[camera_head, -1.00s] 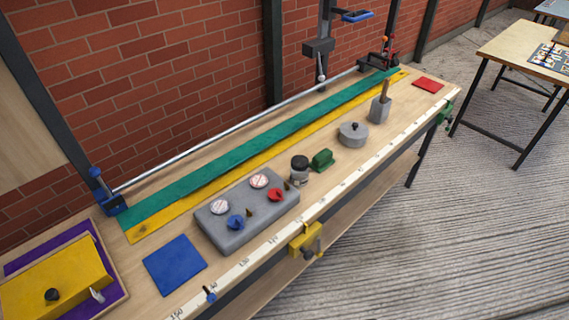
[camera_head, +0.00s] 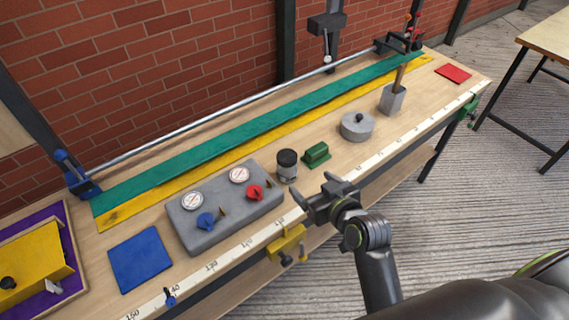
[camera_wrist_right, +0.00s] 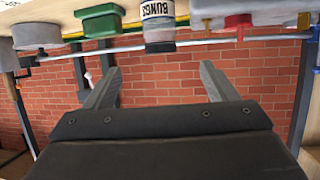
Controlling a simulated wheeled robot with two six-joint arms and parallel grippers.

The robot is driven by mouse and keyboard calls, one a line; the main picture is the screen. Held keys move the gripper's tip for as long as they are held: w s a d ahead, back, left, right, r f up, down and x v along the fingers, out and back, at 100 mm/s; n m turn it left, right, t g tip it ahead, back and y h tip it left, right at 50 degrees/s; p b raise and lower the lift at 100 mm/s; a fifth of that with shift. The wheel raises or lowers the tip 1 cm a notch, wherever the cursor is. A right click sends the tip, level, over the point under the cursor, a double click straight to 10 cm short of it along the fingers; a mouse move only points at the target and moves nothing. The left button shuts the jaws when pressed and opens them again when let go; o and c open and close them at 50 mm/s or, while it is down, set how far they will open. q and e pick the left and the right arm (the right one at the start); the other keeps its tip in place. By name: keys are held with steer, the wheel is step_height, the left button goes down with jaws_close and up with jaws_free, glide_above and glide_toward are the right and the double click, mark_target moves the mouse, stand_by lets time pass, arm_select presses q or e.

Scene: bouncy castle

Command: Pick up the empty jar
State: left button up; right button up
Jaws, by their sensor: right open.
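A small jar (camera_head: 287,166) with a black lid and a pale body stands on the bench, between the grey gauge block and a green block. It also shows in the right wrist view (camera_wrist_right: 158,22), with a label that reads "BUNGS"; whether it is empty I cannot tell. My right gripper (camera_head: 312,184) is open and empty at the front edge of the bench, just short of the jar and apart from it. In the right wrist view the jar is beyond the gap between the two fingers (camera_wrist_right: 160,68). My left gripper is not in view.
The grey gauge block (camera_head: 226,208) with blue and red knobs is left of the jar. The green block (camera_head: 317,154) is close on its right. A round grey pot (camera_head: 357,126) stands farther right. A yellow clamp (camera_head: 286,243) hangs on the bench's front edge.

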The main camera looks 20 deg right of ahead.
mark_target(292, 167)
steer(key=p+x, duration=0.1)
steer(key=x, duration=0.8)
steer(key=shift+w+f, duration=0.1)
steer(key=shift+w, duration=0.1)
steer(key=shift+x, duration=0.8)
steer(key=shift+p+x, duration=0.5)
steer(key=shift+x, duration=1.8)
steer(key=shift+s+f, duration=0.1)
steer(key=shift+f, duration=0.05)
steer(key=c, duration=1.1)
